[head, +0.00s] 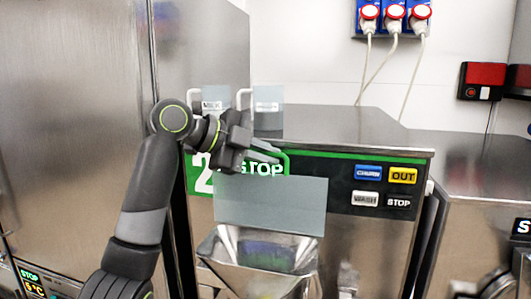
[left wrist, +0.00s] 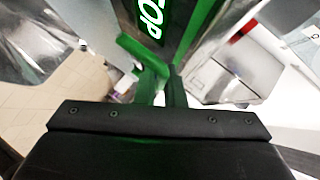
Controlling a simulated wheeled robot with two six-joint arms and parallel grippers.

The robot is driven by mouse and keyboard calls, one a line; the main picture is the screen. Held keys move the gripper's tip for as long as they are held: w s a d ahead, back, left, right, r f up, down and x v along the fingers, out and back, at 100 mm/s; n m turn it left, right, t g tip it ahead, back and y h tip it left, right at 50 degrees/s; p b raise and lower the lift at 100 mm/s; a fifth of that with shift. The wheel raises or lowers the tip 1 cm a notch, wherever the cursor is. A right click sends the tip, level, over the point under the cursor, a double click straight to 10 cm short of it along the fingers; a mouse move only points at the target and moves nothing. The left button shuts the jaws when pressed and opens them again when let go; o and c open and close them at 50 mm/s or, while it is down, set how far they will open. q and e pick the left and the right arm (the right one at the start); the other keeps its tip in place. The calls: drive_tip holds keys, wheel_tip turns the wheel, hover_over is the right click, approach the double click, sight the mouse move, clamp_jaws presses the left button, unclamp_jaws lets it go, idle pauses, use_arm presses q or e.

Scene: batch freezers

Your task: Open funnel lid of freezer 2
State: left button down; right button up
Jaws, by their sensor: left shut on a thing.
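Freezer 2 (head: 360,143) stands in the middle of the head view, with a dark panel and a green label with the number 2 (head: 201,182). A grey, see-through funnel lid (head: 270,208) shows as a flat plate above the steel funnel (head: 258,262); its exact tilt is hard to tell. My left gripper (head: 262,154) is at the lid's upper edge, shut on a narrow part of it in front of the STOP lettering. In the left wrist view the fingers (left wrist: 162,88) are close together, tinted green, below the STOP lettering; the grip itself is mostly hidden.
A tall steel cabinet (head: 75,95) stands close on the left. Clear plates (head: 268,107) stand behind my gripper. Buttons such as OUT (head: 403,176) are on the panel's right. Another steel machine (head: 470,195) stands at the right.

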use_arm(q)
drive_tip(key=shift+f, duration=0.15)
drive_tip(key=c, duration=1.5)
unclamp_jaws()
drive_tip(key=shift+w, duration=0.1)
drive_tip(key=b+v, duration=0.6)
drive_tip(key=v, duration=1.1)
drive_tip(key=shift+a+r, duration=0.15)
drive_tip(key=shift+r, duration=0.1)
